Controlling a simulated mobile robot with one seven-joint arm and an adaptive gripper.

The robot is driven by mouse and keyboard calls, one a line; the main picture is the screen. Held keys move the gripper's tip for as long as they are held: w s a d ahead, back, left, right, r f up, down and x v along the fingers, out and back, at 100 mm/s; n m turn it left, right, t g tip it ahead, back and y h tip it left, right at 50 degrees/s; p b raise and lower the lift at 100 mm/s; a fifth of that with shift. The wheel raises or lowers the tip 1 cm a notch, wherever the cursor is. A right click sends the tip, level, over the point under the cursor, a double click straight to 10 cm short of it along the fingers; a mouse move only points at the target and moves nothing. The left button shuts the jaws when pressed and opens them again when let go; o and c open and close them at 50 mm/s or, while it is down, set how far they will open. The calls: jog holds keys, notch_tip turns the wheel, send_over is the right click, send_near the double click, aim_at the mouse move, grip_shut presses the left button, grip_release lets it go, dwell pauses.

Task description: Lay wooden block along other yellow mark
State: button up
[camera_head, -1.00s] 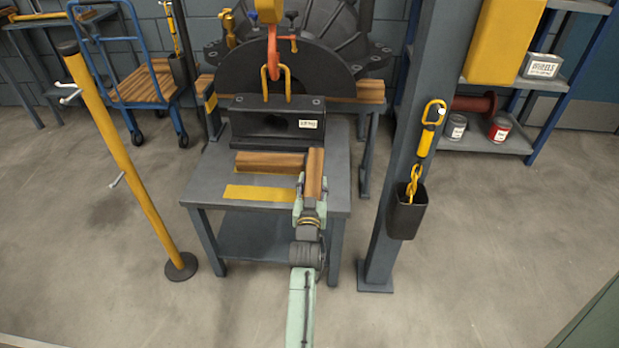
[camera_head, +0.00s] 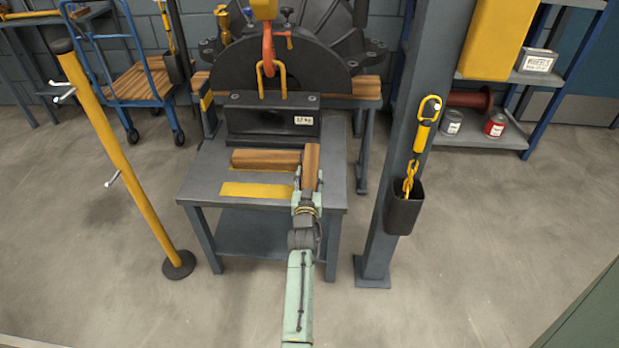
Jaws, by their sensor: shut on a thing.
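My gripper (camera_head: 306,190) is shut on a wooden block (camera_head: 311,166) at the right part of the grey table (camera_head: 202,184). The held block points away from me, crosswise to the other block. Whether it touches the table is hard to tell. A second wooden block (camera_head: 266,160) lies left to right along the far yellow mark, which it mostly covers. The near yellow mark (camera_head: 255,191) is bare and lies parallel to that block, just left of my gripper.
A black casing part (camera_head: 258,120) with a yellow handle hangs from or sits under an orange hook (camera_head: 268,50) behind the blocks. A grey post (camera_head: 392,170) with a chain bucket (camera_head: 404,210) stands right of the table. A yellow pole (camera_head: 110,150) stands left.

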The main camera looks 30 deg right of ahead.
jog(key=shift+f, duration=0.15)
jog(key=o, duration=1.4)
jog(key=shift+o, duration=0.2)
jog(key=shift+r, duration=0.25)
jog(key=v, duration=1.2)
jog(key=shift+b, duration=0.35)
